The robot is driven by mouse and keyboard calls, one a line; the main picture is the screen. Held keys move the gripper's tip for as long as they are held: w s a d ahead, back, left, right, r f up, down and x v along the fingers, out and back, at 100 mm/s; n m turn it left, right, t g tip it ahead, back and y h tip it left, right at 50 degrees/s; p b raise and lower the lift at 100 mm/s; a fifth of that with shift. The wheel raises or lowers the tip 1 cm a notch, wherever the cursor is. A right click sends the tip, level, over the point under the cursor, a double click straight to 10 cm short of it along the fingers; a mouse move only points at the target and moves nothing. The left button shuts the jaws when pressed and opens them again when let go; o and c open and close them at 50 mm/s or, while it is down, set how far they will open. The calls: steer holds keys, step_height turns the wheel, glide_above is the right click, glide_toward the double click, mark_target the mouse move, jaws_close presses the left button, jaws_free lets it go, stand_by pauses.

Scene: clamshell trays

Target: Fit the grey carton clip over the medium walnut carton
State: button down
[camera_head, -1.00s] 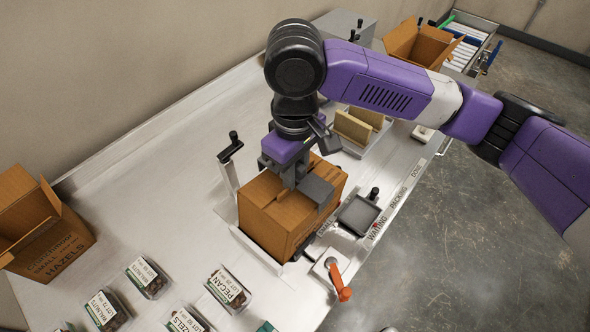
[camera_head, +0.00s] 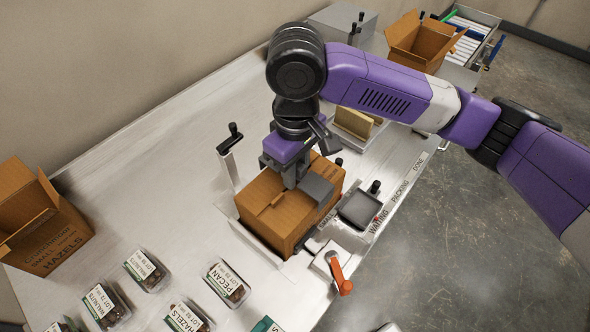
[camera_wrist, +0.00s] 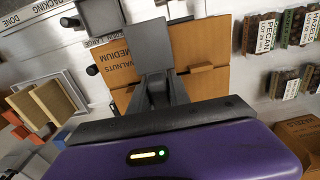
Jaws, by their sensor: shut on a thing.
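The medium walnut carton (camera_head: 270,208) is a closed brown box standing in a metal station on the bench. Its printed "MEDIUM WALNUTS" side shows in the wrist view (camera_wrist: 117,62). My gripper (camera_head: 291,182) points down over the carton's top and is shut on the grey carton clip (camera_head: 317,189). The clip is a dark grey piece at the carton's top, overlapping the edge on the printed side. It also shows in the wrist view (camera_wrist: 147,46), in front of my gripper (camera_wrist: 157,95). I cannot tell whether the clip touches or is seated on the carton.
A black-handled post (camera_head: 228,150) and an orange-handled lever (camera_head: 340,278) flank the carton. A small dark plate (camera_head: 359,210) stands to its right. An open hazels carton (camera_head: 45,235) and several nut clamshells (camera_head: 227,284) are at left. The bench behind the clamshells is clear.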

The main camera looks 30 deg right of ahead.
steer(key=c, duration=1.1)
jaws_free()
steer(key=shift+d+f, duration=0.15)
steer(key=shift+f, duration=0.35)
steer(key=shift+c, duration=0.2)
steer(key=shift+r, duration=0.5)
step_height(320, 180, up, 8)
steer(key=shift+f, duration=0.1)
steer(key=shift+a, duration=0.2)
